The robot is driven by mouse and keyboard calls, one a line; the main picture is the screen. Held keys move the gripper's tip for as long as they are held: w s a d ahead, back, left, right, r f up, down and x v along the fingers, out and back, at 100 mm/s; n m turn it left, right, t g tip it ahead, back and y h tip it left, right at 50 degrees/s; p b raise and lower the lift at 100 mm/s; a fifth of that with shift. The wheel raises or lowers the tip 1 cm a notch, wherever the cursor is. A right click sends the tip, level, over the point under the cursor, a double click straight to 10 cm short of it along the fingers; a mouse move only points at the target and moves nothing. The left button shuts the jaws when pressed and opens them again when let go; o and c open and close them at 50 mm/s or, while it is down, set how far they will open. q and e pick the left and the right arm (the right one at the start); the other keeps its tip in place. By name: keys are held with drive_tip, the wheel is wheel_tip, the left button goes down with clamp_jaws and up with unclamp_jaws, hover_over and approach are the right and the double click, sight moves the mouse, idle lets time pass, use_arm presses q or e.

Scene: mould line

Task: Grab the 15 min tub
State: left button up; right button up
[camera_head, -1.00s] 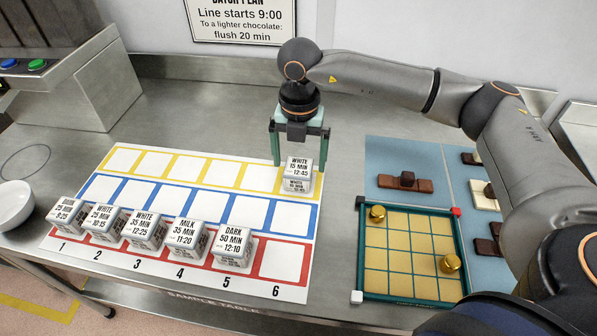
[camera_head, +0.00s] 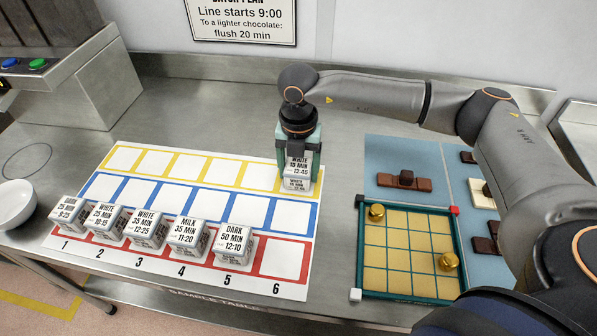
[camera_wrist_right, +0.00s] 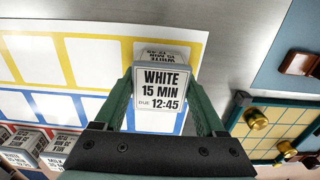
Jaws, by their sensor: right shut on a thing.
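The 15 min tub (camera_head: 296,183) is a small white cube labelled "WHITE 15 MIN, due 12:45". It sits at the right end of the yellow row on the mat (camera_head: 278,275). My right gripper (camera_head: 299,168) comes down from above with its green fingers on either side of the tub, shut on it. In the right wrist view the tub's label (camera_wrist_right: 160,88) faces up between the two fingers (camera_wrist_right: 162,100). The tub appears to rest on the mat still. My left gripper is not in view.
Several white tubs stand along the red row, including MILK 35 MIN (camera_head: 188,237) and DARK 50 MIN (camera_head: 231,244); red square 6 (camera_head: 283,258) is empty. A green-framed tray (camera_head: 410,300) with gold pieces lies to the right. A white bowl (camera_head: 12,205) stands at far left.

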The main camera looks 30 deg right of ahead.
sight(298, 165)
drive_tip(key=c, duration=0.6)
drive_tip(key=shift+r, duration=0.15)
drive_tip(key=shift+r, duration=0.3)
wheel_tip(298, 165, up, 2)
drive_tip(key=shift+w+r+b, duration=0.1)
drive_tip(key=shift+b, duration=0.4)
drive_tip(key=s+a+r+b, duration=0.2)
drive_tip(key=s+a+r, duration=0.6)
drive_tip(key=a+r, duration=0.25)
wheel_tip(298, 165, up, 6)
drive_tip(key=p, duration=0.4)
drive_tip(key=shift+s+a+r, duration=0.2)
drive_tip(key=shift+s+a, duration=0.05)
drive_tip(key=shift+s, duration=0.1)
